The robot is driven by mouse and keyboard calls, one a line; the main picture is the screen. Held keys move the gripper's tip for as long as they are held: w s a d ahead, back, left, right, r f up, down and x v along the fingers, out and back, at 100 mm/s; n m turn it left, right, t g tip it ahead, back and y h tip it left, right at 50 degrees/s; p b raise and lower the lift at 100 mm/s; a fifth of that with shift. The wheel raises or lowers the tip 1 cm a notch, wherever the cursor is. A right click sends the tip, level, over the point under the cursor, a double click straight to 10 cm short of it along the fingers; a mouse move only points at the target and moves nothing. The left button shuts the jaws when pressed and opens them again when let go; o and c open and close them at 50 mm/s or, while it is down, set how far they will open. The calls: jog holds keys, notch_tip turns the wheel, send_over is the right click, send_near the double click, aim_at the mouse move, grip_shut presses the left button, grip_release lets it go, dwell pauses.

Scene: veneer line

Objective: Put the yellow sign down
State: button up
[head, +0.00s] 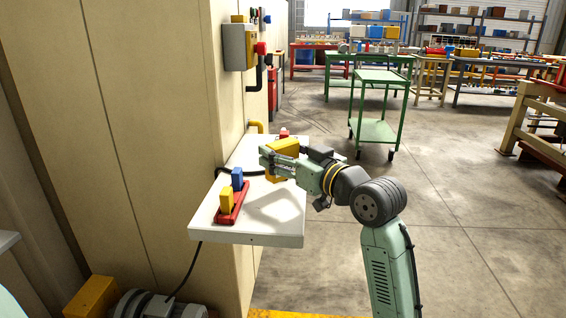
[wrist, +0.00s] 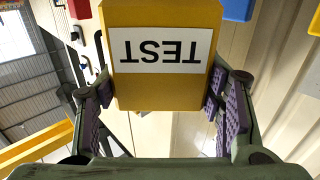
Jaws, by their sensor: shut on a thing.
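The yellow sign (wrist: 160,85) is a yellow block with a white label reading TEST, upside down in the wrist view. My gripper (wrist: 162,95) is shut on it, with a purple-padded finger at each side. In the head view the yellow sign (head: 284,147) is at my gripper (head: 272,161), over the far part of the white shelf (head: 275,212). The gripper partly covers the sign there. I cannot tell whether the sign's underside touches the shelf.
A red holder (head: 233,209) with a yellow block (head: 226,199) and a blue block (head: 237,178) stands at the shelf's left. A small red thing (head: 284,133) shows behind the sign. A dark cable crosses the shelf. The shelf's front right is clear. A grey box (head: 236,47) hangs above.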

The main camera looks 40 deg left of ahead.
notch_tip(320, 180, down, 3)
jog(key=shift+w+a+r+p, duration=0.1)
jog(key=shift+p, duration=0.2)
jog(key=shift+f, duration=0.35)
jog(key=shift+f, duration=0.15)
jog(key=shift+f, duration=0.15)
jog(key=o, duration=1.2)
jog(key=shift+c, duration=0.2)
